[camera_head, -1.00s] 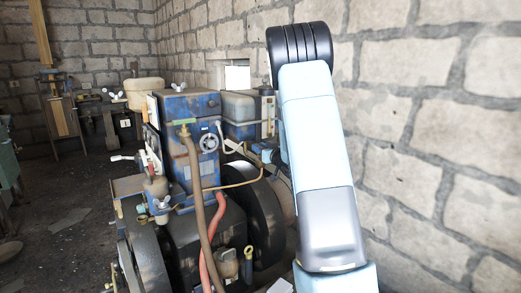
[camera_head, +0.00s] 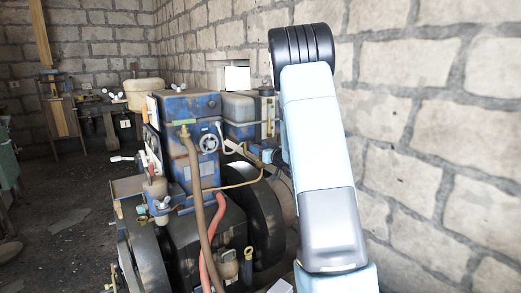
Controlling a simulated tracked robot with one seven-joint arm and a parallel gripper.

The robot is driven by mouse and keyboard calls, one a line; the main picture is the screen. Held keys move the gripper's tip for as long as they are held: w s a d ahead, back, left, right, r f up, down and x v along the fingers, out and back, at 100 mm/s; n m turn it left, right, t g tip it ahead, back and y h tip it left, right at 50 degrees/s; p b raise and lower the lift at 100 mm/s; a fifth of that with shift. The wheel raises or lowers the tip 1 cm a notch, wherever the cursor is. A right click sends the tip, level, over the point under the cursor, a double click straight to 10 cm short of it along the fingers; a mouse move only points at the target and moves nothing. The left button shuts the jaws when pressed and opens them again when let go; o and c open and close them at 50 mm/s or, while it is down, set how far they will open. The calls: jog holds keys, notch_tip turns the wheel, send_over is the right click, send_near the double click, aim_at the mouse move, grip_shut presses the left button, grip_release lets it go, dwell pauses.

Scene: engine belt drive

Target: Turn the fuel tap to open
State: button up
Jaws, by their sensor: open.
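The blue engine (camera_head: 190,107) stands in the middle of the view, with a small grey-blue tank (camera_head: 238,107) behind it to the right. A thin copper-coloured pipe (camera_head: 236,185) curves across the engine's front below the tank. I cannot make out the fuel tap or its setting for sure; a pale lever-like part (camera_head: 233,146) shows below the tank. My arm's raised light-blue link fills the right of the view and covers what lies behind it. I cannot pick out my gripper; it seems hidden behind the arm.
A dark flywheel (camera_head: 265,225) sits at the engine's right, and a brown hose (camera_head: 196,190) and a red hose (camera_head: 221,235) run down its front. A block wall (camera_head: 430,120) rises close on the right. The floor at left (camera_head: 60,210) is mostly open.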

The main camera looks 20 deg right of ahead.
jog(key=shift+s, duration=0.1)
jog(key=v, duration=1.3)
jog(key=shift+s, duration=0.3)
jog(key=shift+d, duration=0.1)
jog(key=s+a+r+m+g+h, duration=0.35)
jog(key=s+a+r+h, duration=0.3)
jog(key=r, duration=0.25)
jog(key=s+a+g, duration=0.2)
jog(key=s+a, duration=0.2)
jog(key=s, duration=0.4)
jog(key=s+a+g+y, duration=0.1)
jog(key=s+a+g, duration=0.2)
jog(key=s, duration=0.6)
jog(key=s+a+n+g+y, duration=0.1)
jog(key=s+a+g, duration=0.2)
jog(key=s+a, duration=0.3)
jog(key=s, duration=0.3)
jog(key=shift+a+r, duration=0.25)
jog(key=shift+a, duration=0.1)
jog(key=shift+y, duration=0.25)
